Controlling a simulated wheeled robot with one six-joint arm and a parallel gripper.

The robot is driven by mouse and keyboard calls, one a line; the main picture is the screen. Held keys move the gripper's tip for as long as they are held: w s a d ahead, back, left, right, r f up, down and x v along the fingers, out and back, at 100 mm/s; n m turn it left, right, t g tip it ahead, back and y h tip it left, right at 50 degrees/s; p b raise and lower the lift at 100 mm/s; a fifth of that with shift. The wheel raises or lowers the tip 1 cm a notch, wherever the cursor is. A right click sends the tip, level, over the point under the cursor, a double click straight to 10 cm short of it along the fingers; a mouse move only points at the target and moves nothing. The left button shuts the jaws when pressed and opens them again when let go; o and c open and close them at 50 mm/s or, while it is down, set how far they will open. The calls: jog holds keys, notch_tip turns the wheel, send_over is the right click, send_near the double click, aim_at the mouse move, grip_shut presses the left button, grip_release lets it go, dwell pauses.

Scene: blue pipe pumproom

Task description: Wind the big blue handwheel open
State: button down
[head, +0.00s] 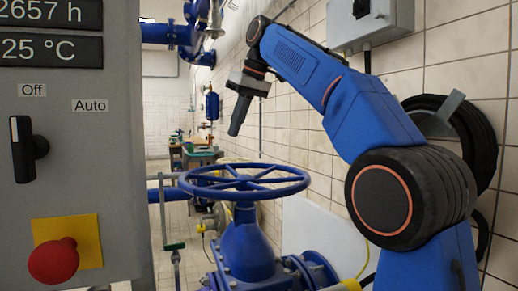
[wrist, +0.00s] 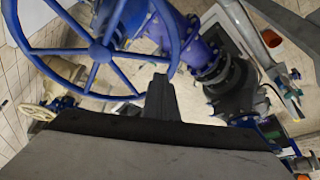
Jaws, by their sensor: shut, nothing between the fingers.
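The big blue handwheel (head: 245,182) lies flat on top of a blue valve body (head: 247,246) in the head view. It has a round rim with several spokes meeting at a central hub. My gripper (head: 236,128) points down above the wheel, in the air and apart from the rim in that view. Its fingers are shut and hold nothing. In the wrist view the handwheel (wrist: 105,52) fills the upper left, and my shut gripper (wrist: 161,82) shows near its right rim. The gap between fingertips and rim is hard to judge there.
A grey control cabinet (head: 70,200) with a red button (head: 53,261) stands close on the left. A tiled wall with a grey box (head: 366,22) and a black hose coil (head: 465,135) is at right. A cream handwheel (wrist: 38,112) shows at lower left in the wrist view.

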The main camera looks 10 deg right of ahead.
jog(key=w+d+f+n+t, duration=0.25)
jog(key=d+f, duration=0.25)
jog(key=d, duration=0.7)
jog(key=n+t, duration=0.1)
jog(key=n, duration=0.2)
send_near(293, 180)
jog(key=shift+h, duration=0.3)
jog(key=s+a, duration=0.1)
jog(key=s, duration=0.1)
jog(key=s+a+r, duration=0.1)
jog(key=s, duration=0.3)
jog(key=shift+s+a+r, duration=0.3)
jog(key=shift+a+r, duration=0.05)
jog(key=shift+a, duration=0.05)
jog(key=w+a+f, duration=0.1)
jog(key=w+f, duration=0.6)
jog(key=w, duration=0.2)
jog(key=shift+w+a+f, duration=0.2)
jog(key=shift+w+f, duration=0.05)
